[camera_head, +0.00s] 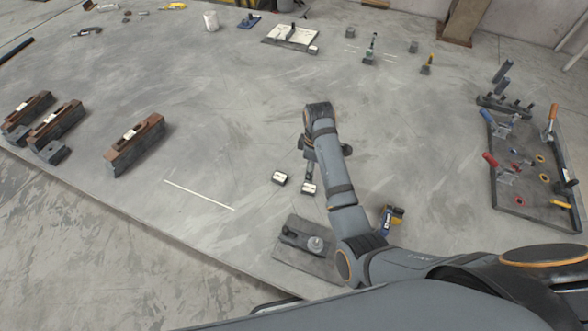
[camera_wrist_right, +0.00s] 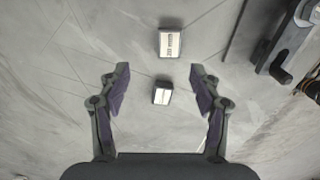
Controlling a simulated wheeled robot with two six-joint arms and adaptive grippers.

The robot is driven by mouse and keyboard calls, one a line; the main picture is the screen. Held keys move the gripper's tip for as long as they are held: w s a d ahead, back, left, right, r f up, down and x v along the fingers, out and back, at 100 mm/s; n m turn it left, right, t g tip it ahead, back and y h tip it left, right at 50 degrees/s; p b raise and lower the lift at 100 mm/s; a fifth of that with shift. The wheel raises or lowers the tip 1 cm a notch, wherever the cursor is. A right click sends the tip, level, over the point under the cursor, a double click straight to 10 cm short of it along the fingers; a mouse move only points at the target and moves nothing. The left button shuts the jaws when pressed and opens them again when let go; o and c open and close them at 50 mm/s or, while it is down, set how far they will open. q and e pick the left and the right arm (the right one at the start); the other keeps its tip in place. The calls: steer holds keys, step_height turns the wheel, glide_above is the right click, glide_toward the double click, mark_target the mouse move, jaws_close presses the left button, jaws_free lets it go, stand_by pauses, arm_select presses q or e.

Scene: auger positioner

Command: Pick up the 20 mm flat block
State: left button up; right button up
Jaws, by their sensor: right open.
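Two small dark blocks with white labelled tops lie flat on the grey table. In the right wrist view, one block (camera_wrist_right: 170,42) is farther up, with lettering that looks like a size in mm but is too small to read surely. The other block (camera_wrist_right: 162,95) is lower, its label unreadable. In the head view the pair shows as a left block (camera_head: 280,178) and a right block (camera_head: 308,188). My right gripper (camera_wrist_right: 160,70) is open and empty. In the wrist picture, the lower block appears between its fingers and the upper one beyond the fingertips. My left gripper is out of view.
A dark fixture plate (camera_head: 285,258) lies near the front edge, with a blue and yellow tool (camera_head: 391,217) to its right. Brown-topped blocks (camera_head: 135,143) stand at left. A tool tray (camera_head: 538,205) lies at right. The middle table is mostly clear.

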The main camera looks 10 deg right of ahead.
mark_target(309, 188)
steer(key=s+f, duration=0.1)
steer(key=f, duration=0.2)
steer(key=shift+s+a+f, duration=0.1)
steer(key=shift+s, duration=0.3)
steer(key=f, duration=0.2)
steer(key=p, duration=0.1)
steer(key=shift+w+a+f, duration=0.2)
steer(key=shift+w+f, duration=0.05)
steer(key=shift+f, duration=0.15)
step_height(309, 188, down, 4)
steer(key=shift+r, duration=0.25)
steer(key=shift+f, duration=0.1)
steer(key=c, duration=0.6)
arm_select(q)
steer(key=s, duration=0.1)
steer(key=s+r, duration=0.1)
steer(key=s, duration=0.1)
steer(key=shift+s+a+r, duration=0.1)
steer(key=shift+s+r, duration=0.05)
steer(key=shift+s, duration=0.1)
arm_select(e)
jaws_close()
